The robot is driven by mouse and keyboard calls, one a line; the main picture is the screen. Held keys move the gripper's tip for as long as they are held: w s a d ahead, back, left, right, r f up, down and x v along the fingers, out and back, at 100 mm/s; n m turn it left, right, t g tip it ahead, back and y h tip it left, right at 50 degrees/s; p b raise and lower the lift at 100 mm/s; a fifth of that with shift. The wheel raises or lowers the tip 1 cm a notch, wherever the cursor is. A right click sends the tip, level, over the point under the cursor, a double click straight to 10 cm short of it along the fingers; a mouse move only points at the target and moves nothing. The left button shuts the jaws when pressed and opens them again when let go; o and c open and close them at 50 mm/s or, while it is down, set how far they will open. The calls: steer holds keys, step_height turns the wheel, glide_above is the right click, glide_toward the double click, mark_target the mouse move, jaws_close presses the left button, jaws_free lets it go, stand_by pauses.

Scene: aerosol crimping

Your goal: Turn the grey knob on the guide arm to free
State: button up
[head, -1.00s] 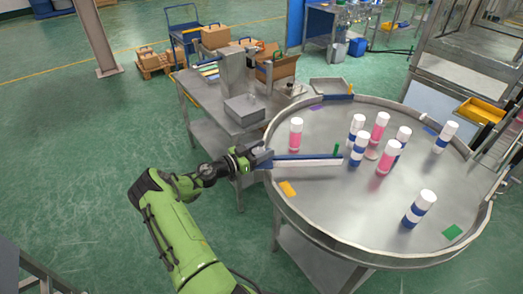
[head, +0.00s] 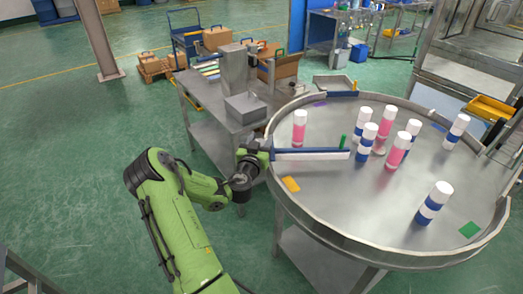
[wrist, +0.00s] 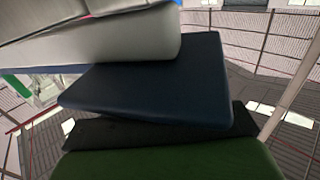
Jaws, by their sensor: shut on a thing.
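The guide arm (head: 315,155) is a long bar, blue on top and pale on its side. It reaches from the left rim of the round table in over the tabletop. My gripper (head: 264,149) is at its rim end, at the left edge of the table, and is shut on the grey knob there. The knob is mostly hidden by my gripper in the head view. In the wrist view a pale grey block (wrist: 100,45) lies close above a dark blue slab (wrist: 155,85); I cannot tell the knob's setting from it.
The round steel table (head: 350,205) has a raised rim. Several pink and blue white-capped cans stand on it, one pink can (head: 300,128) just behind the guide arm. A steel bench with a grey box (head: 247,107) stands behind my gripper. The floor at left is clear.

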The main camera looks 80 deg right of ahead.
steer(key=shift+r+n+t+p, duration=0.2)
steer(key=shift+n+t+p, duration=0.55)
steer(key=shift+n+t, duration=0.8)
steer(key=shift+w+n+t+y+p, duration=0.2)
steer(key=shift+n+t+y+p, duration=0.2)
steer(key=shift+t+p, duration=0.8)
steer(key=n+t+p, duration=0.1)
steer(key=t+p, duration=0.1)
steer(key=n+t+y+p, duration=0.1)
steer(key=p, duration=0.2)
steer(key=shift+w+a+r+t+p, duration=0.1)
steer(key=shift+r+t+p, duration=0.05)
steer(key=shift+t+p, duration=0.2)
steer(key=n+t+y+p, duration=0.2)
steer(key=p, duration=0.1)
steer(key=shift+w+f+t, duration=0.15)
steer(key=shift+f+t, duration=0.05)
steer(key=shift+t, duration=0.1)
steer(key=shift+n+y, duration=0.25)
steer(key=shift+y, duration=0.05)
steer(key=o, duration=1)
steer(key=shift+f, duration=0.1)
steer(key=shift+c, duration=0.2)
steer(key=shift+w, duration=0.15)
